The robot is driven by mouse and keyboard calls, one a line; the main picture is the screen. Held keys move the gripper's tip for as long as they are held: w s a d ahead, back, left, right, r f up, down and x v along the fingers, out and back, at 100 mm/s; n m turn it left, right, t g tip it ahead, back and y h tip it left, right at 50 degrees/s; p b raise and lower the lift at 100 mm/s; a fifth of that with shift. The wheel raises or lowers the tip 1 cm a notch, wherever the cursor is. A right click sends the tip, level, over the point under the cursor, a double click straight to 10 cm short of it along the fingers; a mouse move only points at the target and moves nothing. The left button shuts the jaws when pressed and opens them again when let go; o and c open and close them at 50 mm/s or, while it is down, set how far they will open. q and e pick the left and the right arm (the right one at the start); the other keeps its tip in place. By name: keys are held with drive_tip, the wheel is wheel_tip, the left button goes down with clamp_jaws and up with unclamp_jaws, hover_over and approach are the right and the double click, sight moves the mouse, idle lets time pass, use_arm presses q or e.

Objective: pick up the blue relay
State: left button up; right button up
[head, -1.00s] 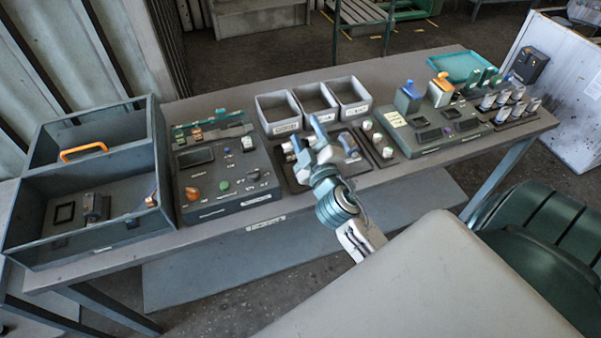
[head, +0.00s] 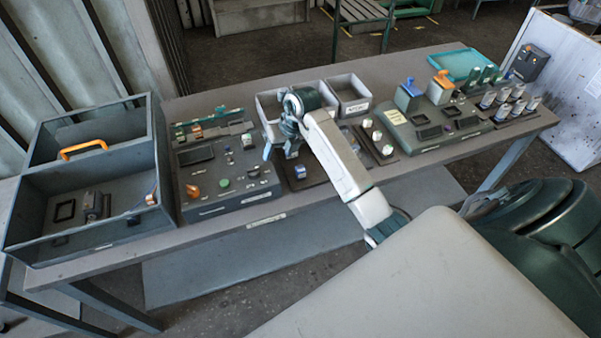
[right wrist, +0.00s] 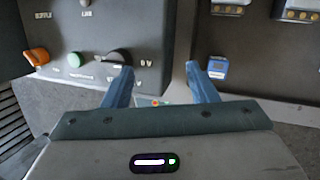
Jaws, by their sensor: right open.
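A small blue relay (head: 299,171) with a pale label sits on the dark tray (head: 313,181) at the middle of the table. It also shows in the right wrist view (right wrist: 218,68), just right of my right finger's tip. My right gripper (head: 280,152) is open and empty. In the head view it hangs above and left of the relay. In the right wrist view its two blue fingers (right wrist: 160,80) point at the gap between the control panel and the tray. My left gripper is out of view.
The control panel (head: 228,190) with knobs and buttons lies left of the tray. Grey bins (head: 348,94) stand behind, partly hidden by my arm. A round-knobbed strip (head: 376,140) and a blue-levered panel (head: 400,112) are to the right. An open toolbox (head: 90,235) stands far left.

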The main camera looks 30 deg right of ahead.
sight(301, 169)
drive_tip(key=d+g+h, duration=0.1)
drive_tip(key=d, duration=0.1)
drive_tip(key=s+d+g, duration=0.1)
drive_tip(key=s+d+m+g+h, duration=0.1)
drive_tip(key=d, duration=0.1)
drive_tip(key=shift+s+d+r+h, duration=0.15)
drive_tip(key=shift+d+r+h, duration=0.05)
drive_tip(key=shift+d+h, duration=0.15)
wheel_tip(301, 169, down, 6)
drive_tip(key=b, duration=0.6)
drive_tip(key=shift+f+b, duration=0.15)
drive_tip(key=shift+b, duration=0.15)
wheel_tip(301, 169, down, 4)
drive_tip(key=b, duration=0.3)
drive_tip(key=shift+f, duration=0.2)
drive_tip(key=shift+r, duration=0.1)
drive_tip(key=shift+c, duration=0.8)
drive_tip(key=c, duration=0.7)
